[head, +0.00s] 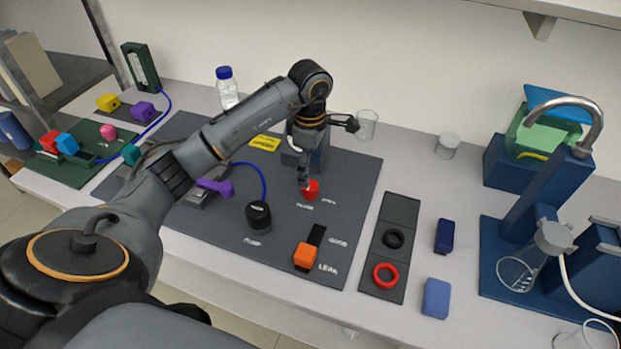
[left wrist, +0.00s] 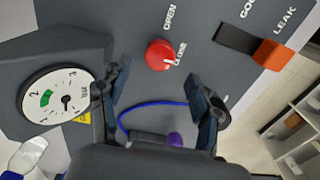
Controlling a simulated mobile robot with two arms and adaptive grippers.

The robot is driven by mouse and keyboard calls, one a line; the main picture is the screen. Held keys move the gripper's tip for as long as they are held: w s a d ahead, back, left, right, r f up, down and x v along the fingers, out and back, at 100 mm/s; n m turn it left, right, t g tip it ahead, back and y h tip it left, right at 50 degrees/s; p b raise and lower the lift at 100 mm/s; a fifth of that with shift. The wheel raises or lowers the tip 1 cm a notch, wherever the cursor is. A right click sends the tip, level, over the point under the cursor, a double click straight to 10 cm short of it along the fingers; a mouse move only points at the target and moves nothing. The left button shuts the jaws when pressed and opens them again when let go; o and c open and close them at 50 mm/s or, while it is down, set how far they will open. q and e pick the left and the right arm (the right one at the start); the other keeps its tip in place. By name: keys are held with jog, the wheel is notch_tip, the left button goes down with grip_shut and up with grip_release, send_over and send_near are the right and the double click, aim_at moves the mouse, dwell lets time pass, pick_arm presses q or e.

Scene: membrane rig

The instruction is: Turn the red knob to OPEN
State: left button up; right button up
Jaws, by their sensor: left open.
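The red knob (head: 311,189) sits on the dark grey panel (head: 345,215). In the left wrist view the knob (left wrist: 160,55) is round, with a white mark on its side by the CLOSE label (left wrist: 180,55). The OPEN label (left wrist: 170,17) is apart from that mark. My left gripper (head: 328,155) is open and empty, over the panel close to the knob. In the left wrist view its two fingers (left wrist: 161,75) are spread, with the knob ahead between them and no contact visible. My right gripper is not in view.
A pressure gauge (left wrist: 60,95) stands beside the knob. A black knob (head: 259,216) and an orange slider (head: 305,256) by LEAK are nearer the front. A glass beaker (head: 367,124) stands behind the panel, close to my gripper. A tray with rings (head: 397,210) lies to the right.

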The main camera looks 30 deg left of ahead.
aim_at(310, 190)
pick_arm(q)
notch_tip(310, 190, down, 4)
jog(key=shift+f+p, duration=0.1)
jog(key=shift+p, duration=0.35)
jog(key=shift+f, duration=0.6)
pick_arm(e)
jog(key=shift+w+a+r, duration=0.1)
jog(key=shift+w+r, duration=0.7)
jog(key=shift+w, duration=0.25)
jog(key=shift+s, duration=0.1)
pick_arm(q)
jog(key=shift+c, duration=1.1)
jog(key=c, duration=0.9)
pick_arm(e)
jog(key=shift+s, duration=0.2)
